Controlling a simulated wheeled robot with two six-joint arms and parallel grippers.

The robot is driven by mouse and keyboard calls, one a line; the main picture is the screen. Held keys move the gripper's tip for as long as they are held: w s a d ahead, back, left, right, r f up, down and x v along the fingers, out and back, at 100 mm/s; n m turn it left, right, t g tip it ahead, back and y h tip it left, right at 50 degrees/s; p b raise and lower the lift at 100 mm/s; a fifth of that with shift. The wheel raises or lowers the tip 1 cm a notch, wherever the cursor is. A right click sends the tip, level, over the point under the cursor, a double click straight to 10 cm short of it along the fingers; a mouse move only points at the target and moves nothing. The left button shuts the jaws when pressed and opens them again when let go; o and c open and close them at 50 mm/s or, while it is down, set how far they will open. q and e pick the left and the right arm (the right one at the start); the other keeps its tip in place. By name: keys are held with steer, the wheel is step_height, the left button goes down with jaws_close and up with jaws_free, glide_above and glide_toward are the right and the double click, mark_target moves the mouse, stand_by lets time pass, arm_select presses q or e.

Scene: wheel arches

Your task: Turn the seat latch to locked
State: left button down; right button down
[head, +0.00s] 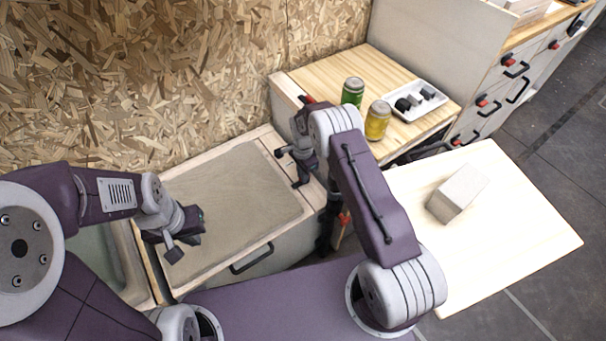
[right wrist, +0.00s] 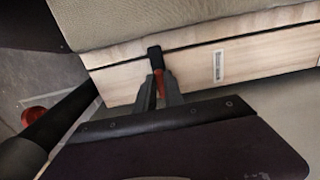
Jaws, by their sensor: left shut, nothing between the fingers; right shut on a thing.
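The seat latch (right wrist: 155,55) shows in the right wrist view as a small lever with a black tip and a red stem, against the pale wooden front of the seat bench. My right gripper (right wrist: 160,93) is shut on it, one finger on each side. In the head view my right gripper (head: 291,167) is at the right end of the bench, and the latch cannot be made out there. My left gripper (head: 173,252) is shut and empty above the left part of the bench. The latch's pivot is hidden behind my fingers.
The bench has a beige cushion (head: 235,196) and a dark front handle (head: 252,258). A white label (right wrist: 218,65) is beside the latch. A green can (head: 352,92), a yellow can (head: 377,121) and a white tray (head: 433,101) stand on the cabinet. A block (head: 457,193) lies on the pale table (head: 530,235).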

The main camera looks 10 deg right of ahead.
steer(key=shift+w, duration=0.1)
stand_by(0.4)
steer(key=c, duration=1.4)
jaws_free()
steer(key=shift+c, duration=0.2)
step_height(320, 180, up, 8)
steer(key=shift+r+p, duration=0.1)
steer(key=shift+p, duration=1.15)
steer(key=shift+r, duration=0.45)
